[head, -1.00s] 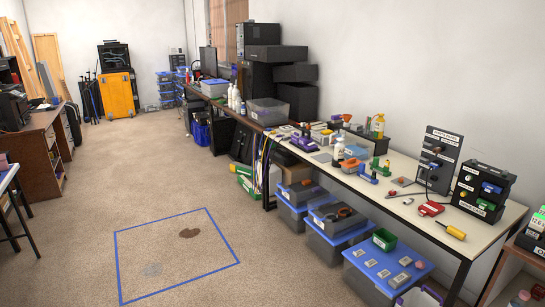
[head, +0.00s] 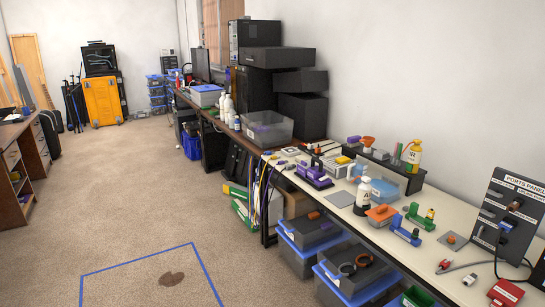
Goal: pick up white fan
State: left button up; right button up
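I cannot make out a white fan for certain in the head view. Several small pale items (head: 292,154) lie at the far end of the light workbench (head: 455,222), too small to identify. Neither of my grippers is in view.
The workbench runs along the right wall, with blue-lidded bins (head: 307,255) beneath it. A darker desk (head: 215,118) continues beyond, with black computer cases (head: 273,60) and a clear grey bin (head: 267,128). A brown desk (head: 22,170) stands left. The carpet between is open, with a blue-taped square (head: 145,262).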

aim_at(290, 151)
jog(key=i+j+z, duration=0.1)
jog(key=i, duration=1.4)
jog(key=i+j+z, duration=0.1)
jog(key=i+z, duration=0.2)
jog(key=i, duration=0.15)
jog(key=i+j+z, duration=0.3)
jog(key=i, duration=0.15)
jog(key=i+j+z, duration=0.35)
jog(key=i+l, duration=0.05)
jog(key=i, duration=0.05)
